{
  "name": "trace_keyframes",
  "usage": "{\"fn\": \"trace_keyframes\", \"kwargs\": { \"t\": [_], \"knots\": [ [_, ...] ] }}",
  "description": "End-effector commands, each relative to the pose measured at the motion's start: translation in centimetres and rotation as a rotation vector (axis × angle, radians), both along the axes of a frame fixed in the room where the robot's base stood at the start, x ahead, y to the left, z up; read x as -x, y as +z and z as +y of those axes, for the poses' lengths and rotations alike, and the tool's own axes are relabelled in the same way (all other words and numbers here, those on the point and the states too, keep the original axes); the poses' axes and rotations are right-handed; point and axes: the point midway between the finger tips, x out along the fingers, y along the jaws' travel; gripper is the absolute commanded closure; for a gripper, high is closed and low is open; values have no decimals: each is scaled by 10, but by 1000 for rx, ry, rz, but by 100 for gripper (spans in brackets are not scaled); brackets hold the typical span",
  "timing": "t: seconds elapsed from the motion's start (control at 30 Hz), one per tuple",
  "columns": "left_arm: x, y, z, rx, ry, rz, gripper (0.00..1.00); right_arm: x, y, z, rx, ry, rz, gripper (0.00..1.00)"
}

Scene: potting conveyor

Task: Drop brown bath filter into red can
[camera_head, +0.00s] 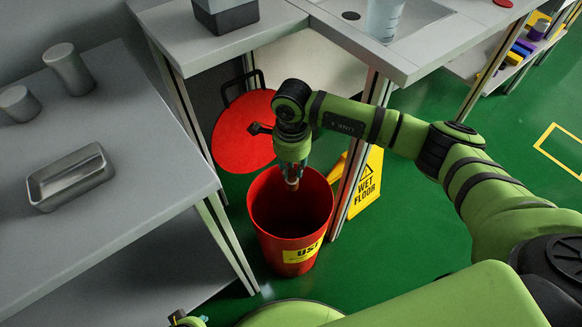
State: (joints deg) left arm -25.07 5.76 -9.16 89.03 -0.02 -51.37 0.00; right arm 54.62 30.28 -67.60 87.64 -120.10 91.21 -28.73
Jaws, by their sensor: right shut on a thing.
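The red can (275,244) stands open on the green floor between two grey tables, with a yellow label on its front. My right gripper (292,178) points down over the can's mouth, its fingertips around the rim's height. It is shut on the small brown bath filter (292,186), of which only a little shows below the fingers. A small part of what looks like my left gripper (187,320) shows at the bottom edge; its fingers cannot be made out.
A round red lid (243,131) stands tilted behind the can. A yellow wet-floor sign (367,184) is right of it, by a table leg. The left table (120,205) holds a metal tray (70,179) and two metal cylinders. A grey box (226,16) sits on the back table.

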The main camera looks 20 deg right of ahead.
Motion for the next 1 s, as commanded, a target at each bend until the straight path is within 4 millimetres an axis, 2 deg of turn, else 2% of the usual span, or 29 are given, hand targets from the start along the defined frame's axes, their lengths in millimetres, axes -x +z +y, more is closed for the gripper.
{"fn": "trace_keyframes", "kwargs": {
  "t": [0.3,0.6,0.8,1.0],
  "knots": [
    [-19,36,-3,3,6,-23,60,1,-31,0,-1,2,2,100],
    [-28,73,-3,5,10,-44,60,0,-50,0,-1,3,0,100],
    [-29,84,-3,4,11,-49,60,0,-55,0,-1,4,0,100],
    [-29,86,-3,4,11,-51,60,0,-55,0,-1,4,0,100]
  ]
}}
